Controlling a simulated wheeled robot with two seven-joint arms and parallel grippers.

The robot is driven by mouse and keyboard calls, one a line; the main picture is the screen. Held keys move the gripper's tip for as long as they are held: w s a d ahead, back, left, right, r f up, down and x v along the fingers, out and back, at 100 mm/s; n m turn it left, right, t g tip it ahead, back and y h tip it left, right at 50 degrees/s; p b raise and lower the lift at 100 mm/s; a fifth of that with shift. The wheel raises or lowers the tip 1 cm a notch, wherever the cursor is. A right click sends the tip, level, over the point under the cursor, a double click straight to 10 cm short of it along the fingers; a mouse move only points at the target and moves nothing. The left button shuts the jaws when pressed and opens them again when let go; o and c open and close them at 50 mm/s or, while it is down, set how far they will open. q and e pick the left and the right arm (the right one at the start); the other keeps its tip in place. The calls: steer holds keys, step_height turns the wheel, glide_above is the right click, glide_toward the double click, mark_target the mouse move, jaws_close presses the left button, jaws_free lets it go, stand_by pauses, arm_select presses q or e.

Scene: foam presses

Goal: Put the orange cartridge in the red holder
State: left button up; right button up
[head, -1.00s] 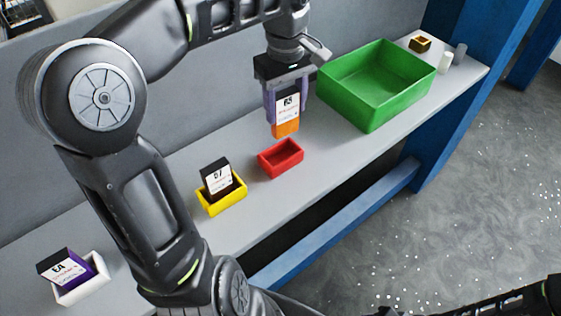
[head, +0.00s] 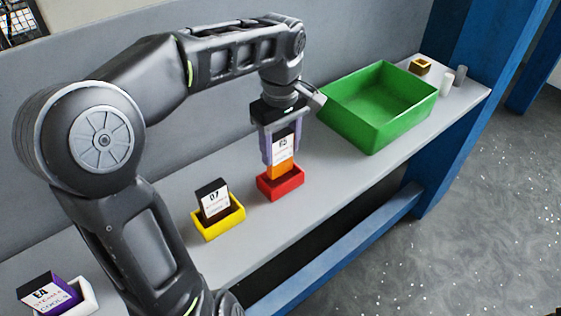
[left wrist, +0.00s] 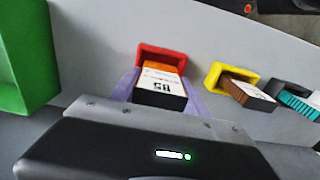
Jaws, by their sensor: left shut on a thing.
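The orange cartridge (head: 282,158) has a white label and a dark top. It is upright, with its orange lower end at the opening of the red holder (head: 281,186); how deep it sits I cannot tell. My left gripper (head: 281,152) is above the holder, shut on the cartridge with a purple finger on each side. In the left wrist view the cartridge (left wrist: 160,88) lies between the fingers, and its orange end meets the red holder (left wrist: 163,54). My right gripper is not in view.
A yellow holder (head: 220,229) with a dark cartridge (head: 212,201) stands to the left. A white holder (head: 82,303) with a purple cartridge (head: 50,295) is at the lower left. A large green bin (head: 372,133) stands to the right. The shelf's front edge is close to the holders.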

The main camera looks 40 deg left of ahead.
mark_target(280, 159)
arm_select(q)
steer(key=shift+f, duration=1.85)
steer(key=shift+f, duration=0.2)
steer(key=o, duration=1.4)
steer(key=shift+r, duration=0.15)
